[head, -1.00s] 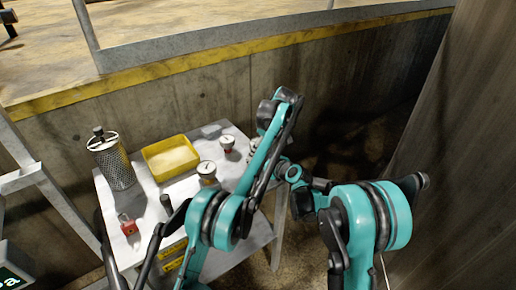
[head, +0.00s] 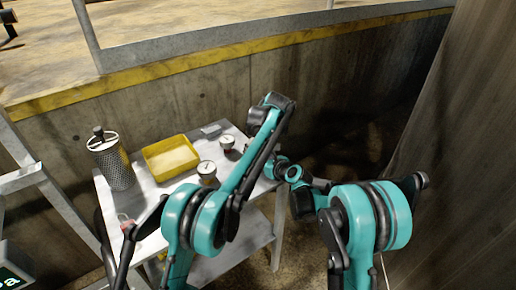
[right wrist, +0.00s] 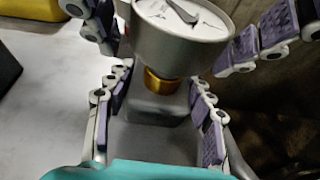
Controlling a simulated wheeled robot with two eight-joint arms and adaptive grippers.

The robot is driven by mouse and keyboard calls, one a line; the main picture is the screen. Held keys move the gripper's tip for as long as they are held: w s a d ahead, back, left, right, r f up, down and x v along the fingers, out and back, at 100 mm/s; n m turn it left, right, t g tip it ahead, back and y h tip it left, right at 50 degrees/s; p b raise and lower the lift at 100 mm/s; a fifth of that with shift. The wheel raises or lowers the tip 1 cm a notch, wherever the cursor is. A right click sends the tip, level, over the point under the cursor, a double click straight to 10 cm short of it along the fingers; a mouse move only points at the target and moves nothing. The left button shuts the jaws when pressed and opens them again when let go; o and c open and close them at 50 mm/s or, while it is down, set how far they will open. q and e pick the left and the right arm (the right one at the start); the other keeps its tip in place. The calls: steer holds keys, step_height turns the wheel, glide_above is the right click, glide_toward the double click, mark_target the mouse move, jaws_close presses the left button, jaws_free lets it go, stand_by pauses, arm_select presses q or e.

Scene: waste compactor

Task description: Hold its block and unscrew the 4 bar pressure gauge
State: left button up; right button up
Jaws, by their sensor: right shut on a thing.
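In the right wrist view a round pressure gauge (right wrist: 185,25) with a white face and dark needle sits on a brass fitting (right wrist: 160,82) above a grey block (right wrist: 150,135). Its scale is too cut off to read. My right gripper (right wrist: 160,88) is shut on the block, a finger on each side. My left gripper (right wrist: 173,58) reaches in from the top with its fingers apart on either side of the gauge; contact cannot be made out. In the head view my arms hide this gauge and block at the table's right edge.
The white table (head: 150,198) holds a yellow tray (head: 171,157), a perforated metal canister (head: 111,165), two more gauges (head: 206,170) (head: 227,142) and a partly hidden red padlock (head: 126,222). A concrete wall (head: 330,95) stands behind, another grey wall (head: 440,200) at right.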

arm_select(q)
steer(key=m+h, duration=0.1)
steer(key=m, duration=0.1)
steer(key=m+h, duration=0.1)
steer(key=m, duration=0.2)
steer(key=shift+t, duration=0.4)
steer(key=m+h, duration=0.1)
steer(key=m, duration=0.2)
steer(key=shift+m, duration=0.3)
steer(key=m, duration=0.2)
steer(key=m+h, duration=0.1)
steer(key=shift+m+g+h, duration=0.3)
steer(key=shift+m, duration=0.1)
steer(key=m+h, duration=0.1)
steer(key=m, duration=0.2)
steer(key=shift+g, duration=0.3)
steer(key=c, duration=1.3)
steer(key=n+y, duration=0.1)
steer(key=n, duration=0.3)
steer(key=shift+t, duration=0.4)
steer(key=shift+n+y, duration=0.3)
steer(key=shift+n, duration=0.2)
